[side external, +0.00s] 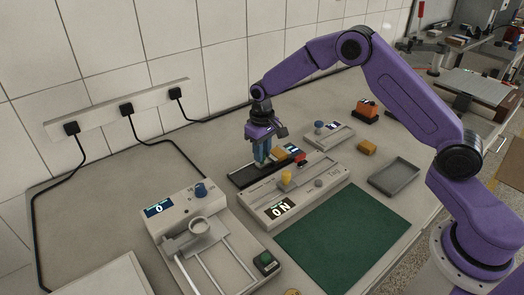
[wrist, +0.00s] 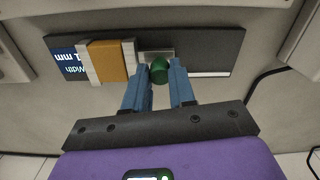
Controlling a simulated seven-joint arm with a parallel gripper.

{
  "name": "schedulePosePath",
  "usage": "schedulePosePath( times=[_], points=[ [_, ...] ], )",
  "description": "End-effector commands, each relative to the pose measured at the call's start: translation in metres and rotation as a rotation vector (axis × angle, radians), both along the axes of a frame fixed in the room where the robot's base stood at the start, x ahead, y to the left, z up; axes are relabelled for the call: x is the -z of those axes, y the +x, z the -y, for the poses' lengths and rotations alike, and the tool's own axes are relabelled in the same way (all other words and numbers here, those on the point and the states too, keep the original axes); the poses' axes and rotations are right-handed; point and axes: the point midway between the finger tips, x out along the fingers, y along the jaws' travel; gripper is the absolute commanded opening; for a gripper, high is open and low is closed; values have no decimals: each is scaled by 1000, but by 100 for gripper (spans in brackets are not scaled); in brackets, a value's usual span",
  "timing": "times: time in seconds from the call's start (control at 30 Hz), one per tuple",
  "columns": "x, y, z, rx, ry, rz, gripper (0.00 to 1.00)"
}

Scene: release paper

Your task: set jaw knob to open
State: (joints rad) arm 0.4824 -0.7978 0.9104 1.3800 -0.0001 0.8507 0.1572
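A green knob (wrist: 160,71) sits on a dark device with a grey plate and jaws. The device's black base (side external: 246,178) stands behind the ON device in the side view. In the wrist view an orange block (wrist: 107,61) sits between pale jaws left of the knob. In the side view my gripper (side external: 262,163) hides the knob.
A grey device with a yellow knob (side external: 286,178) and an ON display stands in front of the black base. A device with a blue knob (side external: 201,190) is at front left. A green mat (side external: 335,235) and grey tray (side external: 395,177) lie right. The wall is close behind.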

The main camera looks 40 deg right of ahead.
Motion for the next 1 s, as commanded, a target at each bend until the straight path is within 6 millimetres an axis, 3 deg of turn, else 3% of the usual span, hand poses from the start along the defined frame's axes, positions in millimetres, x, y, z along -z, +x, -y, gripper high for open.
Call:
schedulePosePath(
  times=[0.17, 0.47, 0.77, 0.8, 0.87, 1.0],
  points=[
    [0, 0, -2, 0, 0, 0, 0],
    [-1, 0, -32, -1, 0, -1, 0],
    [-1, 0, -37, -2, 3, 2, 0],
    [-1, 0, -37, -2, 3, 2, 28],
    [-1, 0, -38, -4, 3, 2, 48],
    [-1, 0, -36, -2, 2, 2, 51]
  ],
)
